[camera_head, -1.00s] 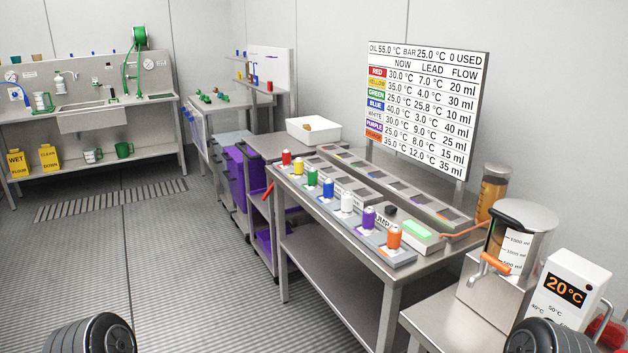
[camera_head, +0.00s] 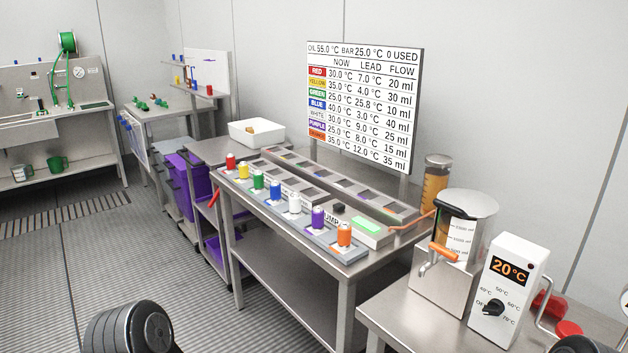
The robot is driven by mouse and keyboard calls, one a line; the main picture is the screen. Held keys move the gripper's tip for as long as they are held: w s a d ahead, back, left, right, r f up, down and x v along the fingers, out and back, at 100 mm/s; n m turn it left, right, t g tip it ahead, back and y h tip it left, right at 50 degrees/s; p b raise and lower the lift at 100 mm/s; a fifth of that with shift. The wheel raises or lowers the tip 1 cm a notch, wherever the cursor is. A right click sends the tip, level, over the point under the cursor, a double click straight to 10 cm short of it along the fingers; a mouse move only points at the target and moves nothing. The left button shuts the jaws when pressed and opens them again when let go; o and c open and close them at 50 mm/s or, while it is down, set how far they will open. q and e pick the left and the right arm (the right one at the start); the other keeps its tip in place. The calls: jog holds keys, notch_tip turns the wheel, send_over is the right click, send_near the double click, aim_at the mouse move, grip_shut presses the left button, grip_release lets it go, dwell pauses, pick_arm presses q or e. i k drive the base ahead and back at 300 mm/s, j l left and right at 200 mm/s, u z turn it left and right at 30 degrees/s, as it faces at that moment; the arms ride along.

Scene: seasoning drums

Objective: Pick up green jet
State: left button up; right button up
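The green jet (camera_head: 258,181) is a small green bottle-like piece with a pale cap. It stands upright in a row of coloured jets on a grey rack at the front of the steel table. The yellow jet (camera_head: 242,170) is to its left and the blue jet (camera_head: 275,189) to its right. Red, white, purple and orange jets stand in the same row. Dark rounded parts of my arms show at the bottom left and bottom right edges, far from the jets. Neither of my grippers shows.
A readout board (camera_head: 363,108) stands behind the steel table (camera_head: 345,286). A metal tank (camera_head: 455,250) and a white temperature unit (camera_head: 508,289) stand at the right. A white tub (camera_head: 257,133) and purple bins (camera_head: 187,184) are farther left. The floor at the left is clear.

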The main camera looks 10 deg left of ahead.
aim_at(258, 175)
jog(key=i+j+z, duration=0.15)
jog(key=j+z, duration=0.25)
jog(key=i+j+z, duration=0.1)
jog(key=j+z, duration=0.85)
jog(key=j, duration=1.25)
jog(key=j+z, duration=0.15)
jog(key=j, duration=1.35)
